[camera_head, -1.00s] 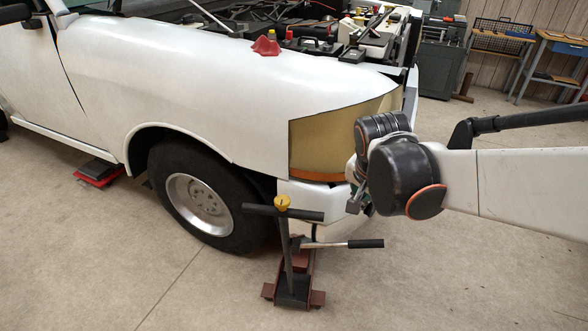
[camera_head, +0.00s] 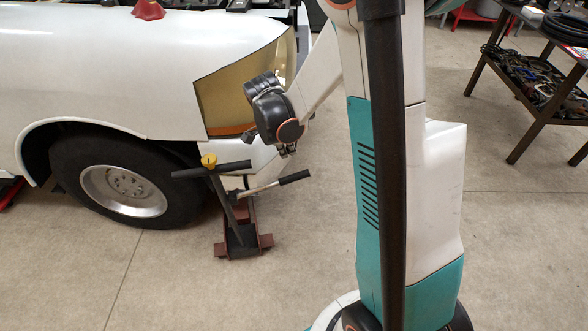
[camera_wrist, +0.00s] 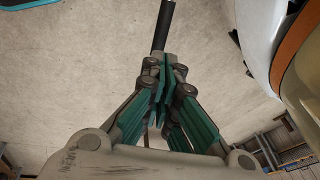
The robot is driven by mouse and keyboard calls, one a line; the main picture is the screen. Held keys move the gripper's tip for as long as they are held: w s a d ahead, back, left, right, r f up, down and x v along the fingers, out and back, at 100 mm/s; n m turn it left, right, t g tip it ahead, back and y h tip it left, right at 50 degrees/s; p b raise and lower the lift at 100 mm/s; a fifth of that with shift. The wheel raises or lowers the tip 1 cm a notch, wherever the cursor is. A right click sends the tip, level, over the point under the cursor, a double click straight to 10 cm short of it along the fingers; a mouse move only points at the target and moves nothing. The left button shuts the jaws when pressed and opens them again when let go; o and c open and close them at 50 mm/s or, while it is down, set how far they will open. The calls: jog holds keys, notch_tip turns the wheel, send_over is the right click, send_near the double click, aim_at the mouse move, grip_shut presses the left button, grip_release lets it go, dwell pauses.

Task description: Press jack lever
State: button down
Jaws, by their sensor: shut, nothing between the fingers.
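The floor jack (camera_head: 241,236) stands on the floor at the truck's front corner, with a reddish base and a black T-handle (camera_head: 188,172) topped by a yellow knob. Its lever (camera_head: 262,187) is a silver rod with a black grip (camera_head: 295,177), sloping up to the right. My gripper (camera_head: 286,152) points down just above the grip, apparently apart from it. In the wrist view, its closed teal-padded fingers (camera_wrist: 164,72) hold nothing. A black bar (camera_wrist: 163,22), apparently the lever's grip, shows beyond the fingertips; whether they touch is unclear.
The white truck's fender (camera_head: 90,85), front wheel (camera_head: 125,185) and headlight (camera_head: 245,90) are close behind and left of the jack. A dark workbench (camera_head: 545,110) with tools is at the far right. Floor in front of the jack is clear.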

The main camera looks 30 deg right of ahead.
aim_at(297, 174)
dwell(0.3)
jog(key=b+x, duration=0.6)
jog(key=x, duration=0.8)
